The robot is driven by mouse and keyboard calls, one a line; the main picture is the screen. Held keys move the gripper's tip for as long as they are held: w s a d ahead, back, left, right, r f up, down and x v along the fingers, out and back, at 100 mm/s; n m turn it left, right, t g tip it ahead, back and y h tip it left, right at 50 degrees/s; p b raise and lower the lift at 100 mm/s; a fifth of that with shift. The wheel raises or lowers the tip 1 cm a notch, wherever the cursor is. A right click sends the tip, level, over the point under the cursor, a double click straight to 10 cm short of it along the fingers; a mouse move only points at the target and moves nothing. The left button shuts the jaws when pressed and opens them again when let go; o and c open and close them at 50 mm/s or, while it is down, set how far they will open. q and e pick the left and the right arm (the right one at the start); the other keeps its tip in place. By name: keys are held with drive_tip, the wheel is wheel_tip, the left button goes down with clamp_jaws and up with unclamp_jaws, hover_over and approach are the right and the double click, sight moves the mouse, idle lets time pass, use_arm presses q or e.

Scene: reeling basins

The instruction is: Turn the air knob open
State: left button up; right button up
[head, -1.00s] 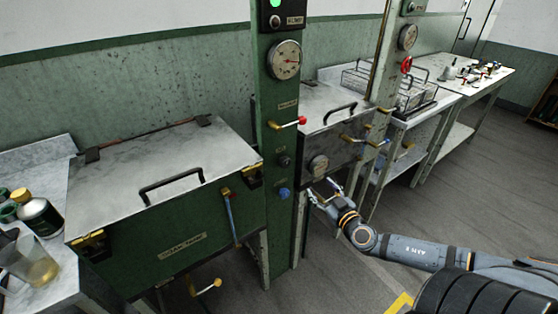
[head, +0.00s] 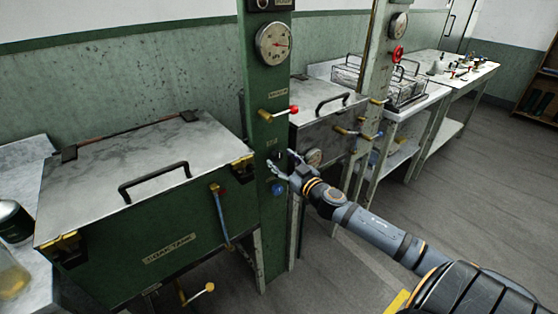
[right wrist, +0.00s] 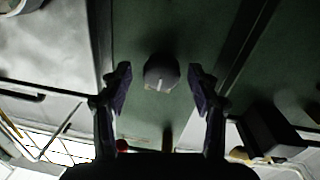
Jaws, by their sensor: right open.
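A dark round knob (right wrist: 161,72) with a pale pointer line sits on the green post (head: 266,220). In the right wrist view it lies ahead, between my right gripper's (right wrist: 160,85) two fingers, with a gap on each side. In the head view my right gripper (head: 281,164) is open at the post's front, and its fingers largely hide the dark knob. A blue knob (head: 278,188) is just below. The small labels are unreadable, so I cannot tell by name which knob is for air. My left gripper is out of view.
A green soak tank (head: 150,240) with a metal lid stands left, a second lidded basin (head: 325,115) right. Open floor lies at the right.

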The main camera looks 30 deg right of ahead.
drive_tip(key=shift+w+r, duration=0.1)
drive_tip(key=shift+w, duration=0.5)
drive_tip(key=shift+w+a, duration=0.15)
drive_tip(key=shift+w, duration=0.1)
drive_tip(key=c, duration=1.2)
drive_tip(key=shift+o, duration=0.2)
